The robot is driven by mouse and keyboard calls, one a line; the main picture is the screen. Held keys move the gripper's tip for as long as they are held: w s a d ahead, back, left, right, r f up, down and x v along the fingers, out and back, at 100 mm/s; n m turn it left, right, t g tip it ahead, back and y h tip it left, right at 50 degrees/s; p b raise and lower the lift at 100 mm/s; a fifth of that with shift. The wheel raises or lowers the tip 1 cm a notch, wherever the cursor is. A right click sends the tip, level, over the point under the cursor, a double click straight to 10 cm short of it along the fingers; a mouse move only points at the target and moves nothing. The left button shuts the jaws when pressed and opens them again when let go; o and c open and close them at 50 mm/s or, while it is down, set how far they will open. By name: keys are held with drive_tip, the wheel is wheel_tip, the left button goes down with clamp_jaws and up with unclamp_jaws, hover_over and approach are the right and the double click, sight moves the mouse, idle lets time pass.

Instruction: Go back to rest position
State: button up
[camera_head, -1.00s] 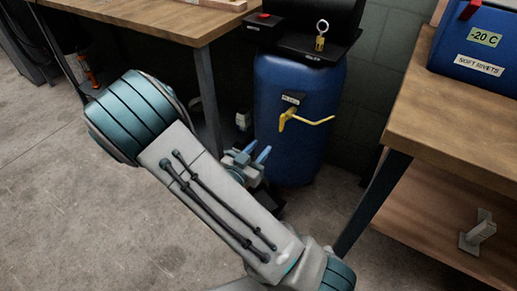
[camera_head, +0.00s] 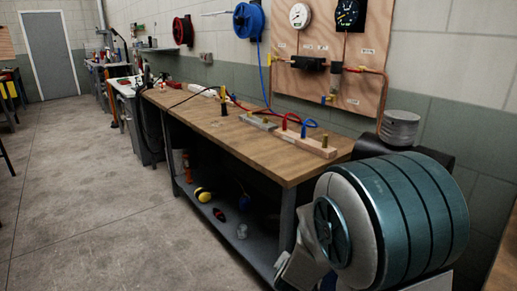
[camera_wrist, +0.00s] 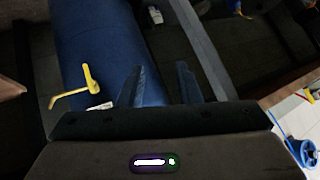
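My gripper (camera_wrist: 159,84) shows in the wrist view with its two blue-grey fingers apart and nothing between them. It is near a blue tank (camera_wrist: 85,40), which has a yellow valve handle (camera_wrist: 87,82) to the left of the fingers. No contact between the fingers and the tank can be made out. In the head view my arm fills the lower right, and the gripper cannot be made out there.
A wooden workbench (camera_head: 262,150) with fittings and hoses runs along the wall beside my arm. Its lower shelf (camera_head: 228,238) holds small items. A gauge board (camera_head: 345,75) hangs above. The concrete floor (camera_head: 85,200) at left is clear.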

drive_tip(key=s+r+n+g+y+p, duration=0.25)
drive_tip(key=s+r+p, duration=0.3)
drive_tip(key=r, duration=0.55)
drive_tip(key=s+r+n+g+y+p, duration=0.2)
drive_tip(key=s+r+n+p, duration=0.4)
drive_tip(key=r, duration=0.5)
drive_tip(key=s+d+r+g+h+p, duration=0.1)
drive_tip(key=s+d+r, duration=0.3)
drive_tip(key=s, duration=0.4)
drive_tip(key=shift+s+r+m+h+p, duration=0.3)
drive_tip(key=shift+r+h+p, duration=0.3)
drive_tip(key=shift+r, duration=0.3)
drive_tip(key=shift+w+a+g, duration=0.1)
drive_tip(key=shift+a+g, duration=0.05)
drive_tip(key=shift+g, duration=0.1)
